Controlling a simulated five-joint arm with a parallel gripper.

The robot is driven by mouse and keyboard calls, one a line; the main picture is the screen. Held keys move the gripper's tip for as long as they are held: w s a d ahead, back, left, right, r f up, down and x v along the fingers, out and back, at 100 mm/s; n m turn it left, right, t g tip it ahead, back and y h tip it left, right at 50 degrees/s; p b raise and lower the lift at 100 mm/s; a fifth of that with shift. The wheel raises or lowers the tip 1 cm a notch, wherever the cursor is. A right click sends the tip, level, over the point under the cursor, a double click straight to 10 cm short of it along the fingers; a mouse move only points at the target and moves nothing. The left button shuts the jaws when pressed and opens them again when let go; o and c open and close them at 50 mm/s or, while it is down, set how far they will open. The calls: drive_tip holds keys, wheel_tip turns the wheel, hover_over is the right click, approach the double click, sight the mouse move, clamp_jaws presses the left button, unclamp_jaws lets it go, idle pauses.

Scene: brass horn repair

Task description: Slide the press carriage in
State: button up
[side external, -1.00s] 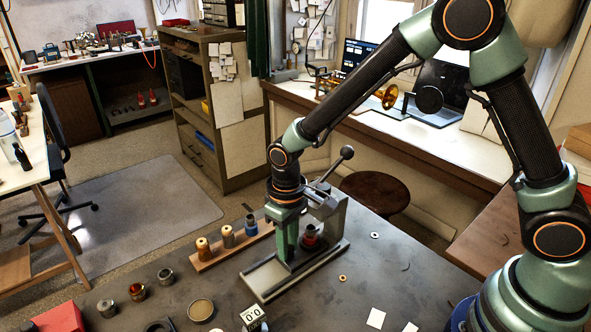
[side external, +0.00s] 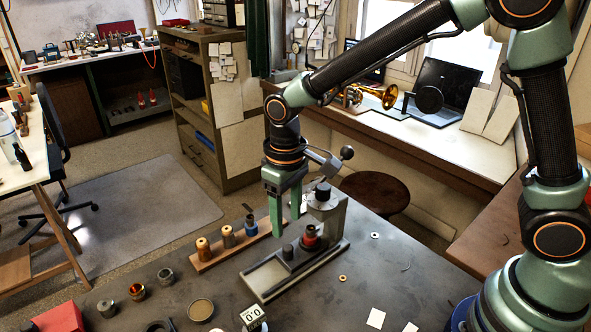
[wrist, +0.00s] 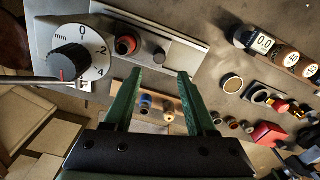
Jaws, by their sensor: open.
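The press (side external: 328,212) stands on the bench with a long grey base rail (side external: 264,283) running toward the front left. On the rail, the carriage carries a red-ringed dark cylinder (side external: 309,240), close beside the press column, and a short dark peg (side external: 287,252). In the wrist view the red-ringed cylinder (wrist: 126,45) sits near the dial, with the peg (wrist: 159,56) to its right. My gripper (side external: 286,227) is open and empty, pointing down above the peg and clear of it. Its two green fingers also show in the wrist view (wrist: 160,74). The carriage's contact with the press is hard to tell.
A ball-ended lever (side external: 346,153) and a black knob (side external: 322,192) top the press; its mm dial (wrist: 82,58) shows in the wrist view. A wooden rack (side external: 222,246) with several plugs stands behind the rail. A 0.0 block (side external: 253,317) lies near the rail's front.

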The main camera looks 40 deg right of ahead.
sight(288, 248)
drive_tip(key=shift+r, duration=2.25)
wheel_tip(288, 248, down, 12)
drive_tip(key=n, duration=0.6)
drive_tip(key=shift+f, duration=0.15)
clamp_jaws()
